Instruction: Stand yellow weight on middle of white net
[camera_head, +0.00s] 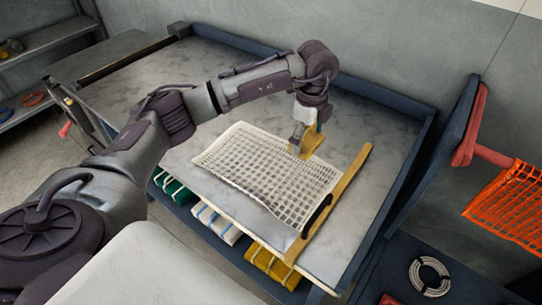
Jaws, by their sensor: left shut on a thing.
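The white net (262,165) lies spread flat on the grey table top. My left gripper (298,143) points down over the net's far right edge. It is shut on the yellow weight (314,143), which sits at that edge and is partly hidden by the gripper. From this view I cannot tell whether the weight touches the net or is held just above it. My right gripper is not in view.
A yellow bar (336,203) lies along the table's right side, with a black piece (317,216) beside the net's corner. Folded nets, green, white and yellow (272,264), sit under the front edge. An orange net (510,203) hangs at the right.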

